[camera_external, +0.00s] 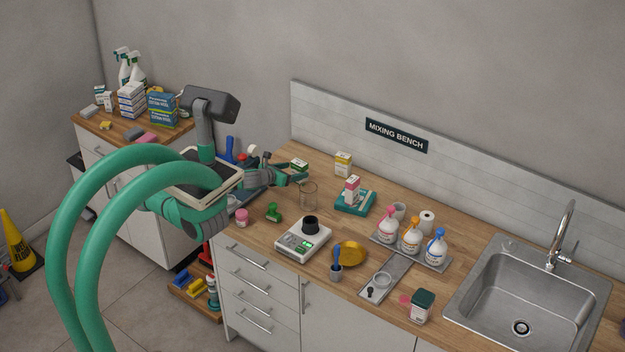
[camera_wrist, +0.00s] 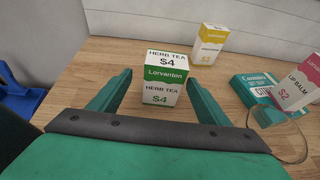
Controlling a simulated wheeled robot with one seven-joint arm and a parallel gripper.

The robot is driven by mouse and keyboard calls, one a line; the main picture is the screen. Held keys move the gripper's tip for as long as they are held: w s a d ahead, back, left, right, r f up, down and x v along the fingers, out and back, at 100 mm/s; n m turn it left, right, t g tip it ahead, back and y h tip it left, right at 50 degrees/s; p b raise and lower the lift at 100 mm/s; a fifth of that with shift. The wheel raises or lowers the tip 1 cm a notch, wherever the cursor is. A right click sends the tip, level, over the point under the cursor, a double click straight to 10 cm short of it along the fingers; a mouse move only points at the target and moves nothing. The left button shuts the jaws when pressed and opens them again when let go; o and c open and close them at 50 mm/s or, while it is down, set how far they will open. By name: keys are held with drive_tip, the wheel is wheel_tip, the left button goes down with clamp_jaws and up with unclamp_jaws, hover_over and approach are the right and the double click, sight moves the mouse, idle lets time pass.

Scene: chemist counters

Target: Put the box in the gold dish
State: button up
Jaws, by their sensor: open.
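A small white and green herb tea box (camera_wrist: 165,74) stands upright on the wooden counter in the wrist view; it also shows at the back left of the counter in the external view (camera_external: 299,164). My gripper (camera_external: 297,177) is open, its green fingers on either side of the box in the wrist view, with gaps visible. I cannot tell how deep the box sits between the fingers. The gold dish (camera_external: 351,253) is on the front part of the counter, right of the scale, and looks empty. The dish is out of the wrist view.
A yellow-topped box (camera_external: 343,164) and a pink lip balm box (camera_external: 352,188) on a teal box (camera_external: 354,203) stand right of my gripper. A glass beaker (camera_external: 308,195) is close by.

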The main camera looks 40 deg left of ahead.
drive_tip(key=shift+x, duration=3.75)
drive_tip(key=shift+d, duration=0.25)
drive_tip(key=c, duration=1.3)
drive_tip(key=shift+o, duration=0.2)
drive_tip(key=shift+r, duration=0.25)
